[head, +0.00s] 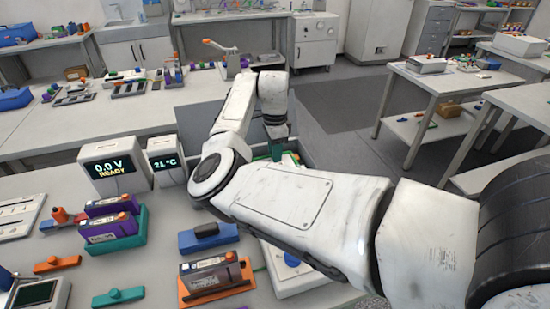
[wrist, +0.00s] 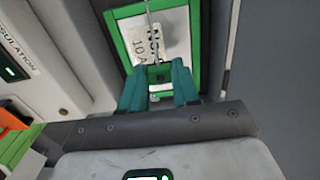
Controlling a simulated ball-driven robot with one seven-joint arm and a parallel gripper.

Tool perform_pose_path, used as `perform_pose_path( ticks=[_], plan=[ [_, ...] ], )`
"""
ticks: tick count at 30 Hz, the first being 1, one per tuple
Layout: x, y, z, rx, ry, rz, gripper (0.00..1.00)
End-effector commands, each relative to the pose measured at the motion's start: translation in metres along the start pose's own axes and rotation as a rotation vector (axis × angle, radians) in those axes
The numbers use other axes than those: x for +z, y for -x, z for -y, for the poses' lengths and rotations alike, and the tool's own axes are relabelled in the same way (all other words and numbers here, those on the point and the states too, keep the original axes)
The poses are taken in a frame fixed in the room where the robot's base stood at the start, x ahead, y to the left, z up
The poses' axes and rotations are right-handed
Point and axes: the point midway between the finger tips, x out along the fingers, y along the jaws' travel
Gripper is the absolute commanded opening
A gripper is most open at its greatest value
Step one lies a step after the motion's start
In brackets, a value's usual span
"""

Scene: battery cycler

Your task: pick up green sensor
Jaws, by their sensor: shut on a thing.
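My gripper (wrist: 160,72) shows in the wrist view with two teal fingers closed around a small dark green piece. This looks like the green sensor (wrist: 159,70); a thin grey rod or lead runs up from it. Most of it is hidden between the fingers. Behind it is a white plate in a green frame (wrist: 119,35), with black lettering. In the head view my gripper (head: 276,150) points down behind my arm, over the far edge of the bench. The sensor cannot be made out there.
A display reading 0.0 V READY (head: 115,166) and one reading 21 °C (head: 167,161) stand left of my arm. Purple battery packs (head: 110,226) sit in a teal holder, another pack (head: 209,273) in an orange one. A blue block (head: 208,238) lies between. A grey wall is close in the wrist view.

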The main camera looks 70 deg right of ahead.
Motion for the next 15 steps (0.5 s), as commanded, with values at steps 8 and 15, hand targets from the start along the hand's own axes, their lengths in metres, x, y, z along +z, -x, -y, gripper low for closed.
perform_pose_path(
  ticks=[8, 15],
  plan=[
    [0.008, 0.050, -0.038, -0.007, -0.002, -0.001, 0.00],
    [0.017, 0.081, -0.088, -0.004, -0.001, 0.000, 0.00]
  ],
)
